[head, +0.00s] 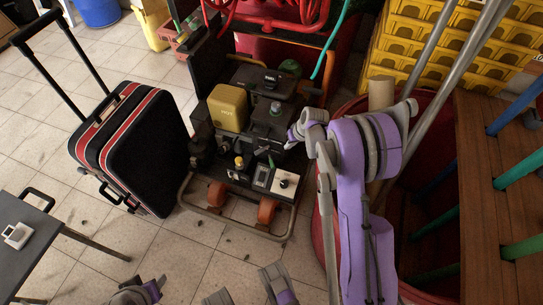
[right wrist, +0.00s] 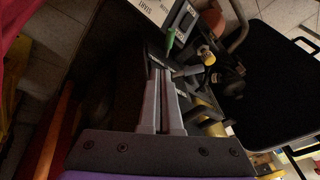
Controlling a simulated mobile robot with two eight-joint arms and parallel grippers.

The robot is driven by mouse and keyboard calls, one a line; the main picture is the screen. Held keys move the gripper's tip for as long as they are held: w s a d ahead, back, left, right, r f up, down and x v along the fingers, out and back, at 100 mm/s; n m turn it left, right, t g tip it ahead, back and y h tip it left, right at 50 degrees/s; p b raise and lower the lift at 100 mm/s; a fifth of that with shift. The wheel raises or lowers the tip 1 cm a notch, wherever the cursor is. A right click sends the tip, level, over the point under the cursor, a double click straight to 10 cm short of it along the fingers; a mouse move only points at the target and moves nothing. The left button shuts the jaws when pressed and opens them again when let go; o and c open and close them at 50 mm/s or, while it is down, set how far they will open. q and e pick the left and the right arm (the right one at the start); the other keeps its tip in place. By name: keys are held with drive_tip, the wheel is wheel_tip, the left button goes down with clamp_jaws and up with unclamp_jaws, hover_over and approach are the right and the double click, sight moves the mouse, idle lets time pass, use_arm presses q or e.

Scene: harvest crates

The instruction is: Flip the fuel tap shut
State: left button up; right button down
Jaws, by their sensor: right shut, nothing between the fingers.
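The machine is a dark engine unit on a frame, with a yellow tank (head: 228,106). On its top, a black part carries a small label that seems to read FUEL (head: 269,78); the tap's setting is too small to read. My right gripper (head: 294,134) is shut and empty beside the machine's right side, above its front controls. In the right wrist view, its fingers (right wrist: 157,78) are closed together. Near them are a green stick (right wrist: 170,39), a black lever (right wrist: 187,71) and a yellow knob (right wrist: 205,53).
A black suitcase (head: 130,145) with red stripes stands left of the machine. A red tub (head: 327,230) holding poles and yellow crates (head: 450,50) stand to the right. A dark table (head: 32,250) is at lower left. The tiled floor in front is mostly clear.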

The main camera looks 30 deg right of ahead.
drive_tip(key=shift+d+f, duration=0.1)
drive_tip(key=shift+f, duration=0.05)
drive_tip(key=b, duration=0.3)
approach(273, 162)
drive_tip(key=x, duration=0.3)
drive_tip(key=d+x, duration=0.1)
drive_tip(key=x, duration=0.1)
drive_tip(key=shift+w+f, duration=0.2)
drive_tip(key=shift+f, duration=0.1)
drive_tip(key=shift+w+a+f, duration=0.1)
drive_tip(key=shift+a+f, duration=0.35)
drive_tip(key=shift+f, duration=0.05)
